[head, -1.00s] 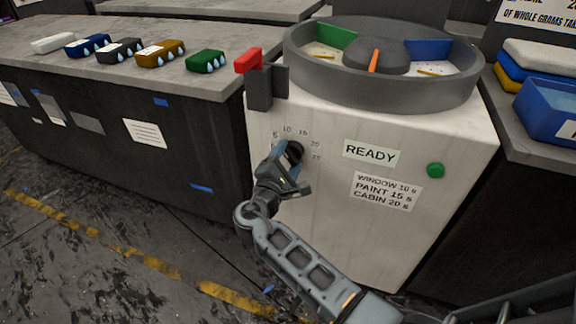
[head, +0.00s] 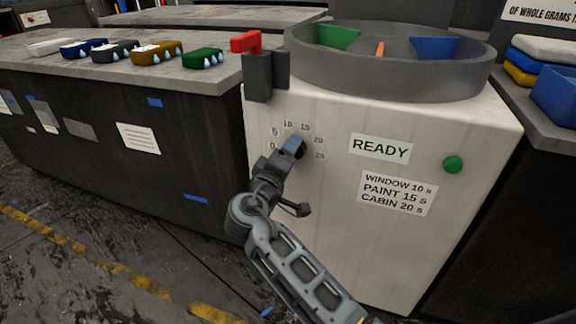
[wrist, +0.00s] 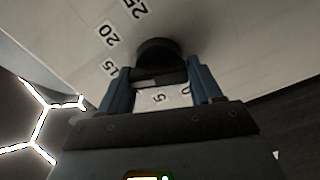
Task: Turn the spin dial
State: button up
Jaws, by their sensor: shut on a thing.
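The spin dial is a round black knob on the front of the white machine (head: 330,225). In the wrist view the dial (wrist: 158,52) sits between my two blue fingers, which are shut on its bar. In the head view my gripper (head: 292,147) covers most of the dial. Number labels ring it, with 0, 5, 10, 15, 20 and 25 readable in the head view. Which number the dial points at is hidden by my gripper.
A READY panel (head: 380,148), a green button (head: 453,164) and a time chart (head: 397,193) are on the machine's front. A red-handled lever (head: 246,41) stands at its upper left corner. The round tub (head: 390,75) is on top. Counters flank the machine.

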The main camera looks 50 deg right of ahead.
jog(key=m+b, duration=0.3)
jog(key=shift+f+m+b, duration=0.3)
jog(key=shift+m+b, duration=0.1)
jog(key=m+b, duration=0.3)
jog(key=b, duration=0.1)
jog(key=shift+s+r+m, duration=0.1)
jog(key=shift+r+m, duration=0.15)
jog(key=shift+m, duration=0.15)
jog(key=o, duration=1)
jog(key=shift+r, duration=0.15)
jog(key=shift+c, duration=0.2)
jog(key=p+v, duration=0.2)
jog(key=v, duration=0.5)
jog(key=shift+s+a, duration=0.15)
jog(key=shift+a, duration=0.15)
